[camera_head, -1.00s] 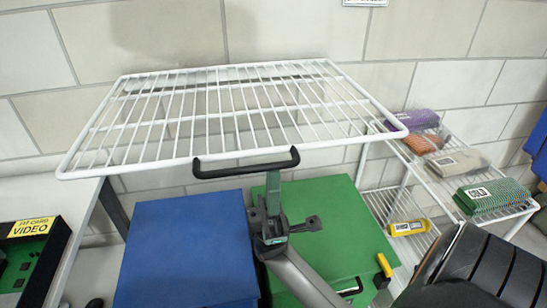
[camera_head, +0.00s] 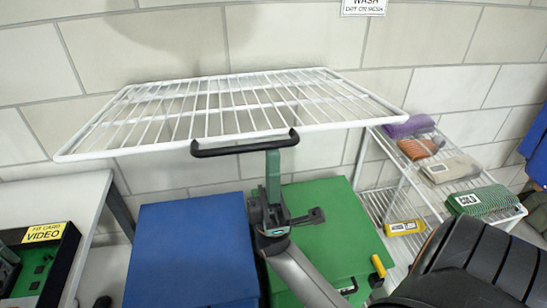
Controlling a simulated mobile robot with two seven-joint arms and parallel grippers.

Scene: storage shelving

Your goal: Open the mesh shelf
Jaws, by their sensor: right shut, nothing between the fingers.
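The white wire mesh shelf (camera_head: 235,110) juts out from the wall, its bars roughly level. A black handle (camera_head: 246,147) sits on its front edge. My right gripper (camera_head: 272,163) is just below the right part of the handle, pointing up. Its green fingers are shut with nothing between them. The fingertips look close to or touching the handle's underside; I cannot tell which. My left gripper is not in view.
Below are a blue box (camera_head: 190,250) and a green box (camera_head: 335,232) side by side. A wire rack (camera_head: 400,185) with colored packages stands at the right. A table (camera_head: 60,195) with an open case (camera_head: 40,262) is at the left. The wall behind is tiled.

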